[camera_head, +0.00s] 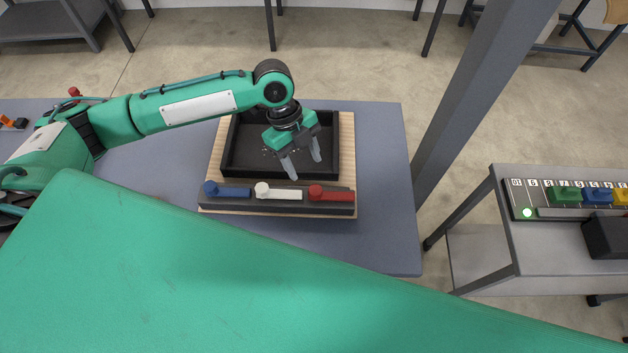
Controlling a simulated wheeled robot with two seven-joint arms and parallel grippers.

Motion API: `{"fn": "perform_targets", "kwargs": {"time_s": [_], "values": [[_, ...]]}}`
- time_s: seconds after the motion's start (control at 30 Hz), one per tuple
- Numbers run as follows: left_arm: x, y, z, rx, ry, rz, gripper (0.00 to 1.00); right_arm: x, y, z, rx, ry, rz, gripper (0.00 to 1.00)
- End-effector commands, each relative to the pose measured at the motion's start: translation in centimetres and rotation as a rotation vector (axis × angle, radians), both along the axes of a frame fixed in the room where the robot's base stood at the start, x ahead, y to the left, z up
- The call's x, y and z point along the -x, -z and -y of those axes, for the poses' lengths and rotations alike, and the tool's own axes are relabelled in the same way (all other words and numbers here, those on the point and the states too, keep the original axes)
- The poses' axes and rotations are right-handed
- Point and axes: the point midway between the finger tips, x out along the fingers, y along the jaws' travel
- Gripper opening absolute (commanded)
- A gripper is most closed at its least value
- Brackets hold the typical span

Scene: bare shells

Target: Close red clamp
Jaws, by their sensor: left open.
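The red clamp (331,194) is at the right end of a dark bar (228,204) along the near side of a black tray (228,152). Its handle lies along the bar, with its round knob at the left end. A white clamp (278,192) and a blue clamp (227,190) are to its left on the same bar. My left gripper (303,168) is open and points down over the tray's near right part. Its fingers are just behind the bar, between the white and red clamps, and apparently touch neither. My right gripper is not in view.
The tray and bar sit on a wooden board (347,150) on a blue-grey table (385,200). A grey post (480,90) rises right of the table. A cart (470,215) with coloured blocks stands farther right. My green body part covers the foreground.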

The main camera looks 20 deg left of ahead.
Motion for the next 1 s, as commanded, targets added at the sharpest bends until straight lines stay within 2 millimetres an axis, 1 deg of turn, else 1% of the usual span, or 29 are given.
{"fn": "perform_targets", "kwargs": {"time_s": [0.03,0.07,0.17,0.3,0.4,0.5,0.6,0.83,0.87,0.9,0.97,1.0], "values": [[0.4,0.8,0.5,0.001,0.002,-0.005,0.54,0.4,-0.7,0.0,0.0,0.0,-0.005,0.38],[0.4,1.4,0.7,0.001,0.002,-0.005,0.54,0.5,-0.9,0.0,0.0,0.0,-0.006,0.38],[0.9,3.3,1.4,0.0,0.002,-0.004,0.54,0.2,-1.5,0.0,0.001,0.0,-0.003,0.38],[1.3,5.6,2.2,0.0,0.001,-0.002,0.54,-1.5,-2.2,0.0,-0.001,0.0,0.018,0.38],[1.4,6.8,2.6,0.001,0.0,-0.002,0.54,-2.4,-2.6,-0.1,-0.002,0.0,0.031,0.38],[1.6,7.6,2.8,0.0,0.0,-0.001,0.54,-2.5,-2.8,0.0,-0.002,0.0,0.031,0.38],[1.6,8.0,2.9,0.0,0.001,0.002,0.54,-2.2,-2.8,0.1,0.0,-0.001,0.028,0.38],[1.6,8.1,2.9,0.0,0.001,0.002,0.54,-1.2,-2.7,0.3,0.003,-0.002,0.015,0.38],[1.6,8.1,2.9,0.0,0.001,0.002,0.52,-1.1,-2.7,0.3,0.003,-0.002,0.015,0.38],[1.6,8.1,3.0,0.0,0.001,0.002,0.44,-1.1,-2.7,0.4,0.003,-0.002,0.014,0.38],[1.6,8.1,2.9,0.0,0.001,0.002,0.32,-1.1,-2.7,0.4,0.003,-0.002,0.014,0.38],[1.6,8.1,2.9,0.001,0.001,0.001,0.25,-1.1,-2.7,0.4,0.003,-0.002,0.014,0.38]]}}
